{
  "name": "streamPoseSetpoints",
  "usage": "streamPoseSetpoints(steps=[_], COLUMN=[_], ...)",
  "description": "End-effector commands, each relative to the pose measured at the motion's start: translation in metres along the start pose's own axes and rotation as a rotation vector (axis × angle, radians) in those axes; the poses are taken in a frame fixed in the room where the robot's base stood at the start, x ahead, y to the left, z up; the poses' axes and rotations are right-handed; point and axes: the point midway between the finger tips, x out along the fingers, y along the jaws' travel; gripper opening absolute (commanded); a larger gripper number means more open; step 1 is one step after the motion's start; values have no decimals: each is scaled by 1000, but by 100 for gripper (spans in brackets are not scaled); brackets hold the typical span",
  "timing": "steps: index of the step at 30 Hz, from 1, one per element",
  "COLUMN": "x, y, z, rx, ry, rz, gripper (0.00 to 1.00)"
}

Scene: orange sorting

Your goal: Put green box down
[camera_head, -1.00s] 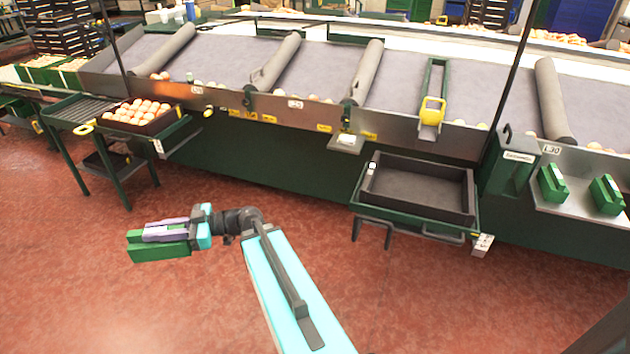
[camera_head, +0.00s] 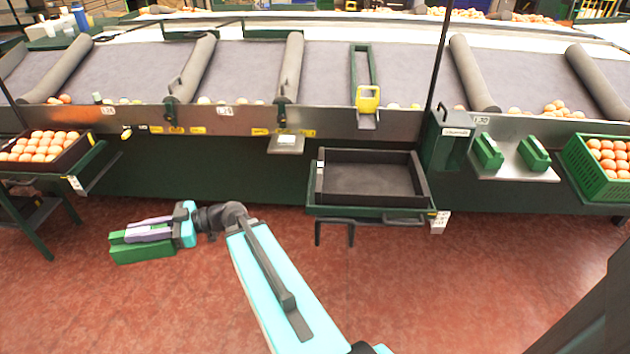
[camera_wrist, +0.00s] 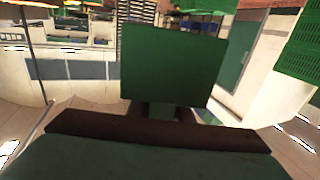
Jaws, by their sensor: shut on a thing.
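My gripper (camera_head: 150,232) is at the left of the head view, held out over the red floor. It is shut on the green box (camera_head: 143,252), a small dark green block that shows below and beyond the fingers. In the wrist view a green face of the box (camera_wrist: 172,62) fills the middle. The box is off the floor and apart from the sorting line. Part of it is hidden behind my fingers.
A black open tray (camera_head: 370,180) sits empty on a green stand. Two small green boxes (camera_head: 488,150) sit on a metal shelf to its right. Orange-filled crates stand at the far left (camera_head: 45,150) and far right (camera_head: 600,165). The floor in front is clear.

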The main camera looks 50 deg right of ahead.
Motion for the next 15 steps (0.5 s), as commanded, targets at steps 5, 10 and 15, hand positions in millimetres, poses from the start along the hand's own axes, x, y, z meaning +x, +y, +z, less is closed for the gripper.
streamPoseSetpoints(steps=[5,10,15], x=[7,10,2], y=[-5,-7,3], z=[-1,-1,-3], rx=[0,0,0], ry=[1,1,1], rz=[-12,-16,19], gripper=[0,0,0])
